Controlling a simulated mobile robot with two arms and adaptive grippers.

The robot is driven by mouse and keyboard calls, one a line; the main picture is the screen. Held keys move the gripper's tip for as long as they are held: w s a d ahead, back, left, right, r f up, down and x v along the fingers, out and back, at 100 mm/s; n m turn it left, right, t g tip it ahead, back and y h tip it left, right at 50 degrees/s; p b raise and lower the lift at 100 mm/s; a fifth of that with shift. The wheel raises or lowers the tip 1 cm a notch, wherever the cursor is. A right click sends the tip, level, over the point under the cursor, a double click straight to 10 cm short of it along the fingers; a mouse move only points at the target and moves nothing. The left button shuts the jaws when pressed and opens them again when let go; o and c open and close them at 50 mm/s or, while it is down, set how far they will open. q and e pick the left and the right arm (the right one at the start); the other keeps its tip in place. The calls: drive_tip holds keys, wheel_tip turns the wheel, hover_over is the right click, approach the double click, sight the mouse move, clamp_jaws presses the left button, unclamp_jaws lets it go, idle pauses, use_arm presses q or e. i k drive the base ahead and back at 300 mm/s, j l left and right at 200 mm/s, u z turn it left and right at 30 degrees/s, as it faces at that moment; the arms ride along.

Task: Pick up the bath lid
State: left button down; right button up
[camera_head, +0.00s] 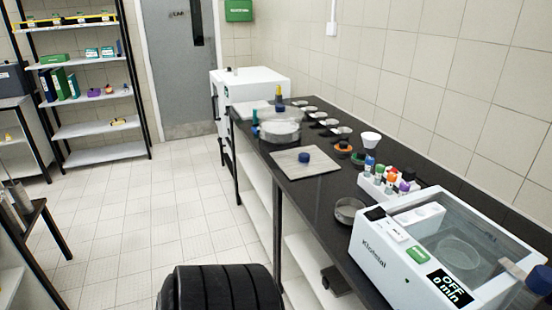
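The white bath (385,262) stands at the near right end of the dark bench, with a display reading "OFF 0 min" on its front. A see-through lid (478,215) appears to cover its top. A round clear dish shape (459,252) shows through it. A blue and tan piece (538,280) is at the right picture edge by the bath; I cannot tell whether it belongs to the lid. Neither of my grippers is in view.
A rack of coloured bottles (378,188) and a small round dish (349,210) stand close behind the bath. A pale board (307,165) with a blue knob, a clear sieve-like dish (280,131) and several small dishes lie farther along. The tiled floor (165,225) left of the bench is open.

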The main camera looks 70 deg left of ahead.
sight(309, 160)
drive_tip(key=u, duration=2.1)
drive_tip(key=i+j, duration=0.1)
